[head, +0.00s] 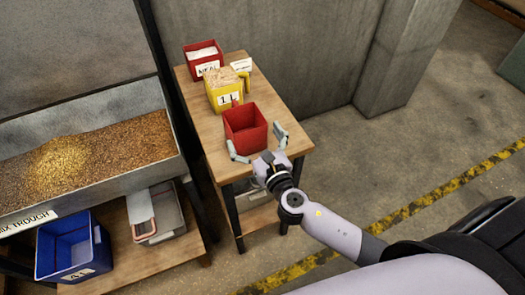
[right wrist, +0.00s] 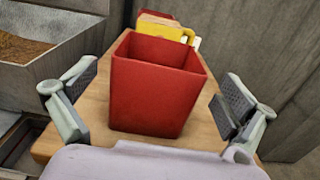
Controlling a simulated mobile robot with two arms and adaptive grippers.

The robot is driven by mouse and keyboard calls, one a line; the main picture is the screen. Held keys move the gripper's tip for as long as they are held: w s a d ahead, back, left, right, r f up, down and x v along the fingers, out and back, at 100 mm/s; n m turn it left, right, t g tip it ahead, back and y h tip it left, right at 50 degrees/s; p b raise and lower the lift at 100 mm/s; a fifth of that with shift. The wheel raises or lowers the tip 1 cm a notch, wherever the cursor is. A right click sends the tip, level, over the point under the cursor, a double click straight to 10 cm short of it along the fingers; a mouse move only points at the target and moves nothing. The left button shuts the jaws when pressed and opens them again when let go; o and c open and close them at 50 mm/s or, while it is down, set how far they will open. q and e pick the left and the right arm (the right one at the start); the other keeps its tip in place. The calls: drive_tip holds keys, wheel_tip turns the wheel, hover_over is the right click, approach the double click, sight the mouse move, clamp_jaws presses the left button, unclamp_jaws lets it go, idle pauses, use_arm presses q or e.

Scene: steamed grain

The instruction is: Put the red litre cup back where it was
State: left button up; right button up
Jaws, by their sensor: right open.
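The red litre cup (head: 245,130) stands upright and empty on the wooden table, near its front end. It also shows in the right wrist view (right wrist: 153,95). My right gripper (head: 257,143) is open, with one finger on each side of the cup. In the right wrist view (right wrist: 158,103) a gap shows between each finger and the cup's walls, so neither finger touches it. My left gripper is in neither view.
A yellow box marked "1 L" (head: 226,98) with grain stands behind the cup. A red box marked "MEAL" (head: 204,58) stands farther back. The grain-filled mix trough (head: 172,152) is at left, with a blue bin (head: 52,262) below. Bare tabletop (head: 208,127) lies left of the cup.

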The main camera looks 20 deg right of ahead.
drive_tip(key=s+b, duration=0.1)
drive_tip(key=s, duration=0.6)
drive_tip(key=s+d+f+m+g, duration=0.1)
drive_tip(key=d+f+m+g, duration=0.15)
drive_tip(key=f, duration=0.55)
drive_tip(key=s+d+f+m+g+h, duration=0.15)
drive_tip(key=f+m, duration=0.25)
drive_tip(key=f, duration=0.4)
drive_tip(key=d+f+m+g, duration=0.1)
drive_tip(key=f+m+g, duration=0.15)
drive_tip(key=f, duration=0.45)
drive_tip(key=s+d+f+m+g, duration=0.1)
drive_tip(key=s+f+m+g, duration=0.1)
drive_tip(key=s+f+m, duration=0.35)
drive_tip(key=s+d+f+m+g, duration=0.2)
drive_tip(key=s+f+m, duration=0.1)
drive_tip(key=f, duration=0.6)
drive_tip(key=s+f+m+g, duration=0.2)
drive_tip(key=s+f+m, duration=0.3)
drive_tip(key=s, duration=0.4)
drive_tip(key=s+a+f+m+g, duration=0.1)
drive_tip(key=s+f+m+g, duration=0.1)
drive_tip(key=s+f+m, duration=0.3)
drive_tip(key=s+a+f+m+g, duration=0.1)
drive_tip(key=s+f+m, duration=0.4)
drive_tip(key=s, duration=0.8)
drive_tip(key=shift+f+m+g+y, duration=0.35)
drive_tip(key=shift+m+g+y, duration=0.1)
drive_tip(key=shift+m+g, duration=0.3)
